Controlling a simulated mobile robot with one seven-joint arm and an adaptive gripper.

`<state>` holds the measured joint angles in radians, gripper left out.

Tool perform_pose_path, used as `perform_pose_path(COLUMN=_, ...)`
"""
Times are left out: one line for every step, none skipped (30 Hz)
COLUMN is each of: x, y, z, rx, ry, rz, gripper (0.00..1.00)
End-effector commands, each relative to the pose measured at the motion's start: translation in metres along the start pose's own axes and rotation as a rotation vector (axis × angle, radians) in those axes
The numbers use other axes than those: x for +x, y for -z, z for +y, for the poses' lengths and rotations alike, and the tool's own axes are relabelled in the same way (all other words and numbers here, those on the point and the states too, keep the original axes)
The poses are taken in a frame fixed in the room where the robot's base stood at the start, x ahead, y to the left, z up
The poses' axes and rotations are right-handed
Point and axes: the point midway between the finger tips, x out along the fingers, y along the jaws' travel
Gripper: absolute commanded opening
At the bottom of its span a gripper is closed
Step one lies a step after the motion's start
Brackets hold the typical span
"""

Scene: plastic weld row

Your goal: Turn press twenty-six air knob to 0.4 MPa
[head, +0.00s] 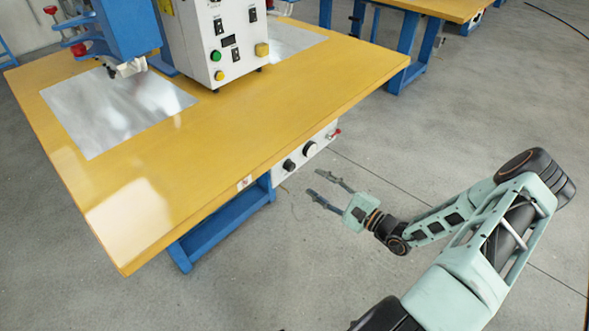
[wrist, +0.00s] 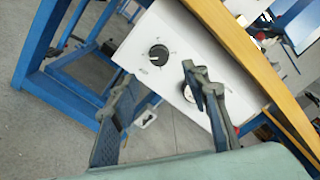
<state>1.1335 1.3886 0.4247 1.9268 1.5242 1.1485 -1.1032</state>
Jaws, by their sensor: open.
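A white control box (head: 281,178) hangs under the yellow bench's edge. It carries a black round knob (head: 289,165), a round white-faced gauge (head: 310,149) and a red-tipped fitting (head: 334,133). In the wrist view the black knob (wrist: 158,54) has a light pointer mark; the print around it is too small to read. The gauge (wrist: 187,93) is partly hidden behind the right finger. My gripper (head: 313,182) is open and empty, in front of the box and apart from the knob. In the wrist view the knob appears between and beyond the fingertips (wrist: 157,74).
The yellow bench top (head: 230,130) overhangs the box. Its blue leg frame (head: 222,228) stands left of the box. A press with a white cabinet (head: 215,45) stands on top. Another yellow bench (head: 430,8) is behind.

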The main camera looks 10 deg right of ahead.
Motion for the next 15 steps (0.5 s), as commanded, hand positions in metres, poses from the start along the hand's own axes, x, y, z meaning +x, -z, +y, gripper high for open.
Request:
perform_pose_path(x=0.007, y=-0.001, z=0.001, rx=-0.002, ry=-0.001, rz=-0.004, gripper=0.42)
perform_pose_path(x=0.011, y=-0.001, z=0.001, rx=-0.002, ry=-0.002, rz=-0.005, gripper=0.42)
perform_pose_path(x=0.018, y=-0.001, z=0.002, rx=-0.002, ry=-0.003, rz=-0.004, gripper=0.42)
perform_pose_path(x=0.023, y=0.0, z=0.002, rx=-0.002, ry=-0.003, rz=-0.003, gripper=0.42)
perform_pose_path(x=0.029, y=0.0, z=0.002, rx=-0.003, ry=-0.003, rz=-0.004, gripper=0.42)
perform_pose_path(x=0.037, y=-0.001, z=0.002, rx=-0.003, ry=-0.004, rz=-0.005, gripper=0.42)
perform_pose_path(x=0.043, y=0.0, z=0.002, rx=-0.002, ry=-0.004, rz=-0.004, gripper=0.42)
perform_pose_path(x=0.049, y=0.0, z=0.003, rx=-0.002, ry=-0.005, rz=-0.004, gripper=0.42)
perform_pose_path(x=0.057, y=0.0, z=0.002, rx=-0.002, ry=-0.004, rz=-0.004, gripper=0.42)
perform_pose_path(x=0.062, y=0.0, z=0.003, rx=-0.003, ry=-0.004, rz=-0.003, gripper=0.42)
perform_pose_path(x=0.067, y=0.0, z=0.003, rx=-0.003, ry=-0.005, rz=-0.003, gripper=0.42)
perform_pose_path(x=0.074, y=0.0, z=0.002, rx=-0.002, ry=-0.004, rz=-0.002, gripper=0.42)
perform_pose_path(x=0.079, y=0.0, z=0.003, rx=-0.002, ry=-0.005, rz=-0.003, gripper=0.42)
perform_pose_path(x=0.083, y=0.0, z=0.003, rx=-0.002, ry=-0.005, rz=-0.002, gripper=0.42)
perform_pose_path(x=0.087, y=0.001, z=0.003, rx=-0.003, ry=-0.005, rz=-0.001, gripper=0.42)
